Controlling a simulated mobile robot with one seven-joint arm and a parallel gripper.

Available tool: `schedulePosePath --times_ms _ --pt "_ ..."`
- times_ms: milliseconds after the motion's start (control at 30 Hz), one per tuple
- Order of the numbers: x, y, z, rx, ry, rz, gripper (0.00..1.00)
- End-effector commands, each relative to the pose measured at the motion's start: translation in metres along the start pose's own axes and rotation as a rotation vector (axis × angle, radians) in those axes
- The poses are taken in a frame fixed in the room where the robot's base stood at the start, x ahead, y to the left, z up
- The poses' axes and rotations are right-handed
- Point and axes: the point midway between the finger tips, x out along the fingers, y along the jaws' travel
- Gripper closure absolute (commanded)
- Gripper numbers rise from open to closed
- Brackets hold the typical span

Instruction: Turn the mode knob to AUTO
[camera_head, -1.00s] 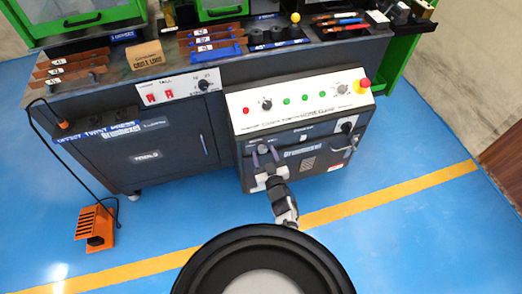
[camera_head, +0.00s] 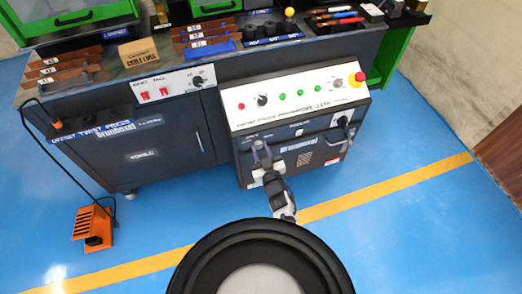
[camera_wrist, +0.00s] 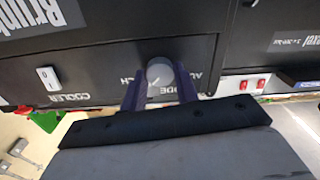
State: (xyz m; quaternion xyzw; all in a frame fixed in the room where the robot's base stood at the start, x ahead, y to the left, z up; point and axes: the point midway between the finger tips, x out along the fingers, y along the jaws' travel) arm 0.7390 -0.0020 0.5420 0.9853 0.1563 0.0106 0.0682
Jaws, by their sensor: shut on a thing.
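The mode knob (camera_wrist: 159,71) is a round light-grey knob on the dark front panel, with a short dark mark at its lower edge. My gripper (camera_wrist: 160,90) has its two purple fingers on either side of the knob, shut on it. In the wrist view the lettering is upside down: part of AUTO shows right of the knob, letters ending in CH left of it, and part of MODE below, all partly covered by the fingers. In the head view my gripper (camera_head: 262,154) is at the upper left of the lower front panel and hides the knob.
A white COOLER switch (camera_wrist: 48,78) sits beside the knob. Above is a sloped white control panel (camera_head: 297,97) with buttons, a black knob and a red emergency stop (camera_head: 360,79). A black lever (camera_head: 343,122) is at right. An orange foot pedal (camera_head: 92,226) stands on the floor.

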Motion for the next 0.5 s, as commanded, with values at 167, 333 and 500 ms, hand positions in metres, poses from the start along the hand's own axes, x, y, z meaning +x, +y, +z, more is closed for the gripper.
schedulePosePath --times_ms 167,333,500 --pt "0.0003 -0.0002 0.001 -0.08 0.001 0.001 0.93" --pt "0.0003 0.0 0.001 -0.208 0.001 0.002 0.93" --pt "0.0003 0.0005 0.0011 -0.367 0.0 0.003 0.93"
